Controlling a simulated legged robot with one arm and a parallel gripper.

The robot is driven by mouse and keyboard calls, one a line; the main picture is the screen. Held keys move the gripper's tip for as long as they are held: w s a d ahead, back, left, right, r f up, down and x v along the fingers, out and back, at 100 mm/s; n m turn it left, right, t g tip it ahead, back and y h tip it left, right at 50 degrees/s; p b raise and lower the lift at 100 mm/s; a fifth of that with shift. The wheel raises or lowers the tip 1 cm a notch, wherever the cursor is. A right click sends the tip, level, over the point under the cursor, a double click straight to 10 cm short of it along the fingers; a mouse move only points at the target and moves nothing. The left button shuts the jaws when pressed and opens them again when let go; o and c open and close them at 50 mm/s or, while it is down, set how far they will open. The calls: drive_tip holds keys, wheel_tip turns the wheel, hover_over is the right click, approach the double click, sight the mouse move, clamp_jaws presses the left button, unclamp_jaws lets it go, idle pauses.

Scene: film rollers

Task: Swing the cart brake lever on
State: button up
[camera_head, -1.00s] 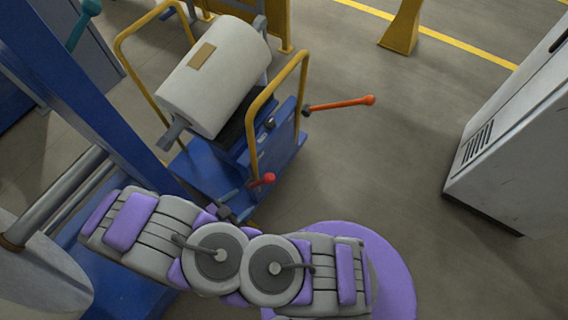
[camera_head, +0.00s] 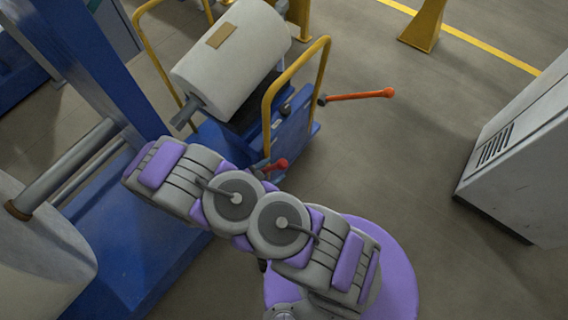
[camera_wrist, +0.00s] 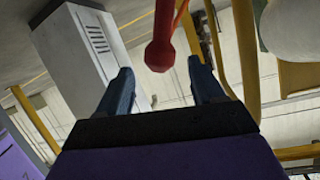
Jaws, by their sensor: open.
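The cart (camera_head: 212,137) is blue with yellow hoop handles and carries a large white roll (camera_head: 228,62). A long orange-red lever (camera_head: 355,97) sticks out to the right from its side. A shorter lever with a red knob (camera_head: 279,165) sits at its near end, beside my arm. I cannot tell for sure which one is the brake lever. In the wrist view my gripper (camera_wrist: 160,76) is open, with a red knob (camera_wrist: 159,55) showing between its dark fingers. Contact with the knob cannot be told. In the head view my arm hides the gripper.
A white cabinet (camera_head: 525,150) stands at the right. A blue machine frame (camera_head: 85,70) with a large pale roll (camera_head: 40,250) is at the left. A yellow post (camera_head: 424,25) stands at the back. The floor between cart and cabinet is clear.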

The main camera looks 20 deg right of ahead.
sight(278, 166)
drive_tip(key=x, duration=0.2)
drive_tip(key=b+x, duration=0.1)
drive_tip(key=x, duration=0.4)
drive_tip(key=shift+s+d+r, duration=0.25)
drive_tip(key=shift+s, duration=0.05)
drive_tip(key=shift+a, duration=1.45)
drive_tip(key=shift+c, duration=1)
drive_tip(key=shift+d, duration=1.1)
drive_tip(key=c, duration=0.5)
drive_tip(key=shift+c, duration=0.5)
drive_tip(key=shift+w+a, duration=0.1)
drive_tip(key=shift+a, duration=0.35)
clamp_jaws()
